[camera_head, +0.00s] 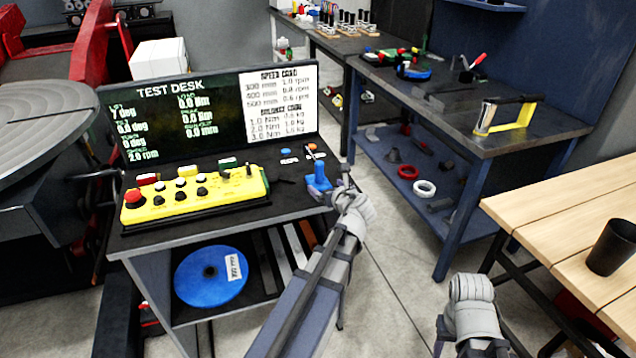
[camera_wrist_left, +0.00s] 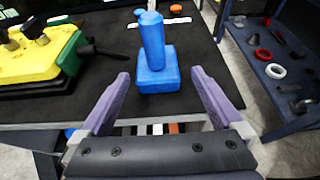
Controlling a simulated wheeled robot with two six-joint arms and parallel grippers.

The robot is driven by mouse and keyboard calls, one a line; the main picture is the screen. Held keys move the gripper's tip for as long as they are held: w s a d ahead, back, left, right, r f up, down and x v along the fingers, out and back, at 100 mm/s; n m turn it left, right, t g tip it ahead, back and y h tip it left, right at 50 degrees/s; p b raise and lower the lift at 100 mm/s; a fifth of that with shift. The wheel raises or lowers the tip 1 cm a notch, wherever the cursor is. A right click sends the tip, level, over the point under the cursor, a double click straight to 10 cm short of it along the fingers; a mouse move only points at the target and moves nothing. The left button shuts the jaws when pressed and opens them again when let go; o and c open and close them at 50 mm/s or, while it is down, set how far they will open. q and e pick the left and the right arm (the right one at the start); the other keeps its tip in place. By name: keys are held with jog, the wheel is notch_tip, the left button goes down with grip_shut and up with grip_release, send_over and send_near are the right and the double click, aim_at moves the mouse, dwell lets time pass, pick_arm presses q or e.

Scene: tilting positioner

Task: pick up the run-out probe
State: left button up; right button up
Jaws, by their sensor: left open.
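A blue upright piece with a round stem on a square block, which I take to be the run-out probe (camera_head: 319,178), stands at the right end of the black test desk top. It also shows upright in the left wrist view (camera_wrist_left: 153,50). My left gripper (camera_head: 338,188) is just to its right and near side in the head view. In the left wrist view my left gripper (camera_wrist_left: 160,78) is open, with one purple finger on each side of the blue block and visible gaps. My right arm shows at the lower right in the head view; its fingers are not clear.
A yellow control box (camera_head: 195,194) with knobs and a green side lies left of the probe. The display panel (camera_head: 215,110) stands behind. A blue workbench (camera_head: 470,130) and wooden table (camera_head: 560,225) are at right. A blue disc (camera_head: 211,277) is on the shelf below.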

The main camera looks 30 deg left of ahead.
aim_at(321, 183)
pick_arm(q)
jog(key=shift+b+x, duration=1.2)
jog(key=shift+x, duration=2.45)
jog(key=shift+s+a, duration=0.15)
jog(key=shift+s, duration=0.1)
jog(key=shift+c, duration=0.2)
grip_shut()
